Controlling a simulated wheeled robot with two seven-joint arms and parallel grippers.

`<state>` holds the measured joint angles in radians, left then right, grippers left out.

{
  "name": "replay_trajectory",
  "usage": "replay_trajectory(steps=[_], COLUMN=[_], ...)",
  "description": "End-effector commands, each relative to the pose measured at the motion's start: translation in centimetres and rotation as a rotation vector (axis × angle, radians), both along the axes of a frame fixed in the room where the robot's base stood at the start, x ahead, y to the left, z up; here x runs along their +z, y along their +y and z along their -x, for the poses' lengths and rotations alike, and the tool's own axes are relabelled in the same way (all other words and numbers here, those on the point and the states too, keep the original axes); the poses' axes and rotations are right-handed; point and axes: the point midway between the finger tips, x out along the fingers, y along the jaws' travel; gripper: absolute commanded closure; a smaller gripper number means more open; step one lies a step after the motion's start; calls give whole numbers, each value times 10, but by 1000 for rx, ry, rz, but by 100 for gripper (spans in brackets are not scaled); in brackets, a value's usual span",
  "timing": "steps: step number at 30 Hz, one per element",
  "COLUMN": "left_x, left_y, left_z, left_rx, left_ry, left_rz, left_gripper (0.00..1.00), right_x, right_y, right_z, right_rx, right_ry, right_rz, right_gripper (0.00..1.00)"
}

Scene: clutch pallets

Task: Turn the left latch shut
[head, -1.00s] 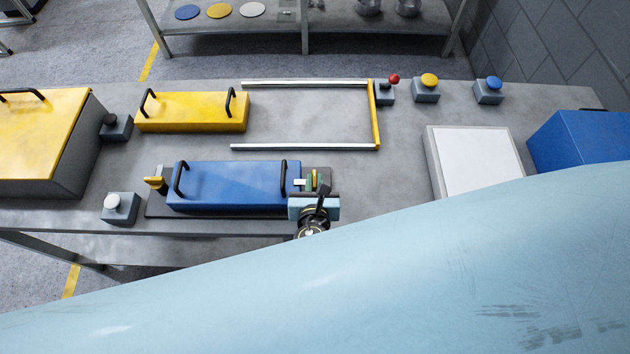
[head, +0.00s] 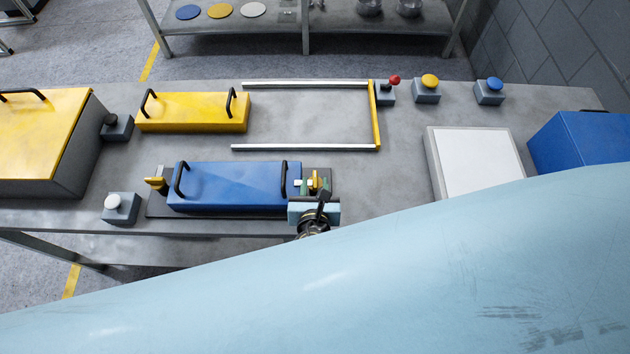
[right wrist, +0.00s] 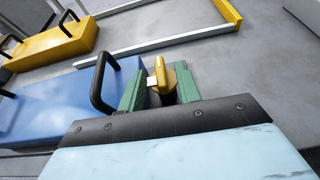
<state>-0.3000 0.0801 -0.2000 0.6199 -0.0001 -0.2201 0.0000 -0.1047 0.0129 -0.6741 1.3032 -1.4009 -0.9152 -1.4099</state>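The blue box (head: 230,186) with two black handles lies on a dark base plate on the table. The left latch (head: 157,184) is a small yellow piece by the box's left end, with no gripper near it. A second yellow latch (head: 314,180) stands at the right end. My right gripper (head: 309,187) is at that right latch. In the right wrist view its green fingers (right wrist: 160,88) are apart, with the yellow latch (right wrist: 166,80) and a pale tab between them. The right finger is close to the latch; contact is unclear. My left gripper is not in view.
A grey button box with a white cap (head: 120,208) stands left of the base plate. A yellow box (head: 192,111) lies behind the blue one. A rail frame (head: 376,115), a white-topped pad (head: 475,162) and button boxes stand further right. My light blue arm hides the front right.

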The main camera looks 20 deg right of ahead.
Motion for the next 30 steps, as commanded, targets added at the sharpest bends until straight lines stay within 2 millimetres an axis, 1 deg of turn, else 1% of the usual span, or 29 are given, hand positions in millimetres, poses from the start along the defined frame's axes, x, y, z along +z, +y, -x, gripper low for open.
replay_trajectory(steps=[1, 9, 12, 15, 18, 21, 30], left_x=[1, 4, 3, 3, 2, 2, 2], left_y=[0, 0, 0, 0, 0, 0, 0], left_z=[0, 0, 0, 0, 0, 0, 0], left_rx=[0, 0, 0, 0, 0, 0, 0], left_ry=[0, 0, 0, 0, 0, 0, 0], left_rz=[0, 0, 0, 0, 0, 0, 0], left_gripper=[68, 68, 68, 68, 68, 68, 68], right_x=[3, 26, 34, 40, 43, 46, 46], right_y=[3, 19, 24, 28, 31, 32, 32], right_z=[9, 63, 81, 94, 102, 106, 107], right_rx=[2, 1, 1, 0, 0, 0, 0], right_ry=[3, 4, 3, 2, 3, 1, 1], right_rz=[-2, -2, -2, 0, 0, 1, 1], right_gripper=[66, 66, 66, 66, 66, 66, 66])
